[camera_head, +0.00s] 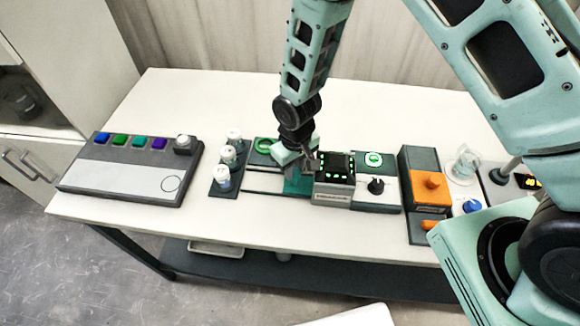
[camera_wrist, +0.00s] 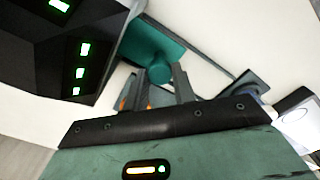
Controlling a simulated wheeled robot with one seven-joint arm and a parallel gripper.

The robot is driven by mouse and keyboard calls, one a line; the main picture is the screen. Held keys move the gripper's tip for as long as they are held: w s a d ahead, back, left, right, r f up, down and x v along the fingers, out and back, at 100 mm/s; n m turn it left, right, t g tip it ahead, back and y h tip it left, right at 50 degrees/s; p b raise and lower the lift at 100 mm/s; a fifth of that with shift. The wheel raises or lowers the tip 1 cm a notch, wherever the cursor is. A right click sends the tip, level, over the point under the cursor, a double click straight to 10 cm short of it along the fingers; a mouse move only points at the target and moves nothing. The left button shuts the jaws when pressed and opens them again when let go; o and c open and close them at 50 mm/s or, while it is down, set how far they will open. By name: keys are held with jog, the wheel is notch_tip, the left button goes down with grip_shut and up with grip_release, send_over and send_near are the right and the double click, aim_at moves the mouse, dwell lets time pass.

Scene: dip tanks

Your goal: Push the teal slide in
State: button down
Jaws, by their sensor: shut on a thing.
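The teal slide (camera_head: 297,187) is a flat plate partly hidden under my gripper in the head view, beside the left side of a grey and black box. In the wrist view the teal slide (camera_wrist: 148,44) shows a round teal knob (camera_wrist: 160,72) standing up from it. My gripper (camera_wrist: 165,82) is shut on this knob, its two dark fingers reaching to it. In the head view my gripper (camera_head: 299,166) is just above the slide, its fingertips hard to make out.
The box with green lights (camera_head: 335,166) stands close on the right; it also shows in the wrist view (camera_wrist: 60,45). White-capped jars stand in a dark rack (camera_head: 217,187) on the left. A button panel (camera_head: 125,181) and an orange-topped unit (camera_head: 430,188) stand farther out.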

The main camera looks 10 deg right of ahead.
jog(key=c, duration=1.1)
grip_release()
jog(key=shift+s+d, duration=0.1)
jog(key=shift+d, duration=0.25)
jog(key=shift+c, duration=0.2)
jog(key=shift+a, duration=0.1)
jog(key=shift+r, duration=0.55)
notch_tip(320, 180, up, 16)
jog(key=b, duration=0.4)
jog(key=shift+r, duration=0.2)
jog(key=s+d+r+n+b, duration=0.2)
jog(key=s+b, duration=0.1)
jog(key=s, duration=1.8)
jog(key=shift+r+n+y, duration=0.2)
jog(key=shift+n+y, duration=0.1)
jog(key=shift+n, duration=0.1)
